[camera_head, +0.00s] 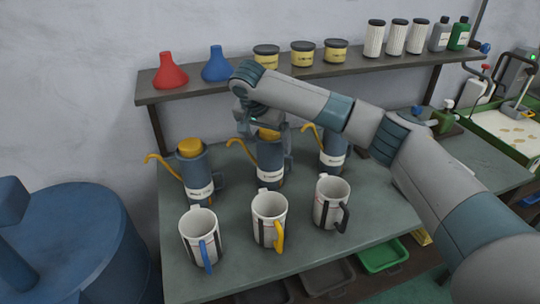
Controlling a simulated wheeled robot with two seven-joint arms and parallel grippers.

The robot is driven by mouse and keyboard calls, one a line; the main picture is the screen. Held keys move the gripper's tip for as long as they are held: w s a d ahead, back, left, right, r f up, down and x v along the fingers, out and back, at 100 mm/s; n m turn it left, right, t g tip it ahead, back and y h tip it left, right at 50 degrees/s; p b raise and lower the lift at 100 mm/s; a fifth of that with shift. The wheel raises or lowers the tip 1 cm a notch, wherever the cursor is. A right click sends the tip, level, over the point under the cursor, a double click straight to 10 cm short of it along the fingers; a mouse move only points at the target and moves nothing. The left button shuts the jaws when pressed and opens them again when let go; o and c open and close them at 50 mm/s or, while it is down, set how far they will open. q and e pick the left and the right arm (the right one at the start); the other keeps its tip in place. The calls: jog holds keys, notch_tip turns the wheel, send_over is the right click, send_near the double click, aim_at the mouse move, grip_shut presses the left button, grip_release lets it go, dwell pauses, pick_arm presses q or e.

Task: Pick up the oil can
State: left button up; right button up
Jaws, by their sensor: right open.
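Three blue-grey oil cans with yellow spouts and white labels stand upright on the bench: the left can (197,172), the middle can (270,163) and the right can (333,153). My right gripper (265,135) is open at the top of the middle can, pointing down. It hides part of that can's yellow top. I cannot tell whether the fingers touch the can. My arm passes in front of the right can's top and hides it. My left gripper is not in view.
Three white jugs, with a blue (199,238), a yellow (268,220) and a dark handle (331,203), stand in front of the cans. A raised shelf (205,91) behind holds funnels, tins and bottles. Bins (381,254) sit under the bench. A blue drum (75,245) stands left.

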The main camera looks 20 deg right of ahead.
aim_at(262, 160)
jog(key=shift+x, duration=0.75)
jog(key=shift+w+d+f+p, duration=0.15)
jog(key=shift+w+f+p, duration=0.1)
jog(key=shift+f+p, duration=0.4)
jog(key=p+x, duration=0.1)
jog(key=x, duration=0.2)
jog(key=shift+p, duration=0.3)
jog(key=shift+w+f, duration=0.15)
jog(key=shift+f, duration=0.2)
jog(key=c, duration=1.6)
jog(key=shift+o, duration=0.2)
jog(key=shift+r, duration=0.1)
